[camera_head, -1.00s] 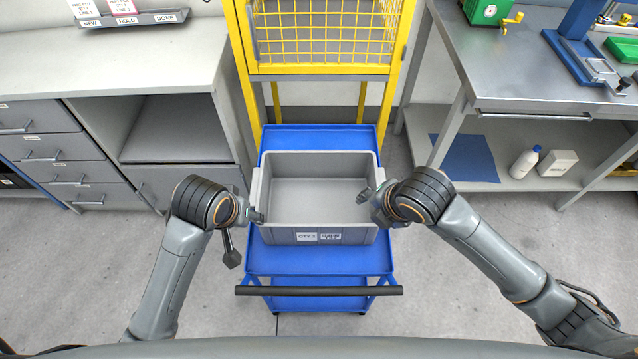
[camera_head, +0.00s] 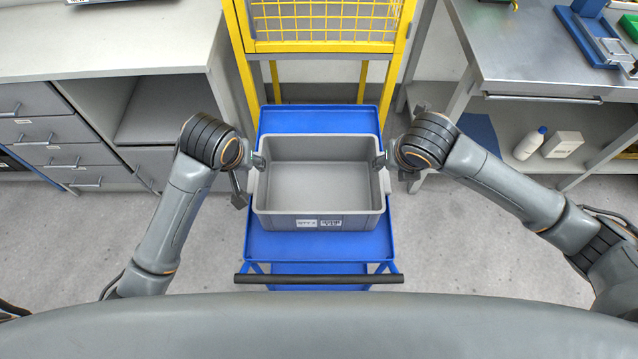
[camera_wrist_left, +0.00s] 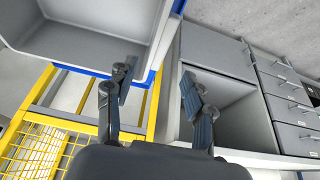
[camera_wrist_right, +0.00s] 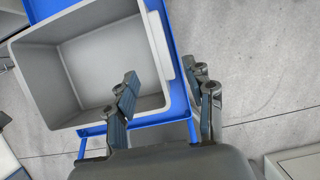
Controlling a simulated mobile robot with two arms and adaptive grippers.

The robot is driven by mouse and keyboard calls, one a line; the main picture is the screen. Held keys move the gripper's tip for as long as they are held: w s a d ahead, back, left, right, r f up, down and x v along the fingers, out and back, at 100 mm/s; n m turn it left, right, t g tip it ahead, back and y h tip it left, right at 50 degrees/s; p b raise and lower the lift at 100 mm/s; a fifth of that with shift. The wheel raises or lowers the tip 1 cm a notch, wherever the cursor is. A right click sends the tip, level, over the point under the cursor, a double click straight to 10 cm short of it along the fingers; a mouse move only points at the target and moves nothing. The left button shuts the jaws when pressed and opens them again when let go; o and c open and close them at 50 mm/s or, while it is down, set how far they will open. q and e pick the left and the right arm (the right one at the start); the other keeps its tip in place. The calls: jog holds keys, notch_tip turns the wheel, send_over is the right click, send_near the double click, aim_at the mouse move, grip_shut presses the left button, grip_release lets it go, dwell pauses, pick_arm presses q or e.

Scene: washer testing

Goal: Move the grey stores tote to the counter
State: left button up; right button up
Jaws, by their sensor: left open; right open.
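The grey stores tote (camera_head: 318,222) is empty and sits upright on the blue cart (camera_head: 320,246), with two white labels on its near wall. My left gripper (camera_head: 256,162) is at the tote's left side wall, open. In the left wrist view its fingers (camera_wrist_left: 157,84) are apart near the tote's rim (camera_wrist_left: 155,45). My right gripper (camera_head: 384,161) is open at the right side wall. In the right wrist view one finger overlaps the tote's interior and the other is outside the rim (camera_wrist_right: 158,45). Contact cannot be told. The pale counter (camera_head: 120,45) is at left.
A yellow mesh rack (camera_head: 325,47) stands directly behind the cart. A steel bench (camera_head: 530,70) stands at right, with a white bottle (camera_head: 529,143) and white box (camera_head: 562,144) on its lower shelf. Drawers (camera_head: 50,130) are under the counter. The cart's dark handle (camera_head: 318,279) faces me.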

aim_at(254, 172)
pick_arm(q)
jog(key=x, duration=1.1)
jog(key=shift+w+f, duration=0.1)
pick_arm(e)
jog(key=x, duration=1.1)
jog(key=shift+w+f, duration=0.1)
pick_arm(q)
grip_shut()
pick_arm(e)
grip_shut()
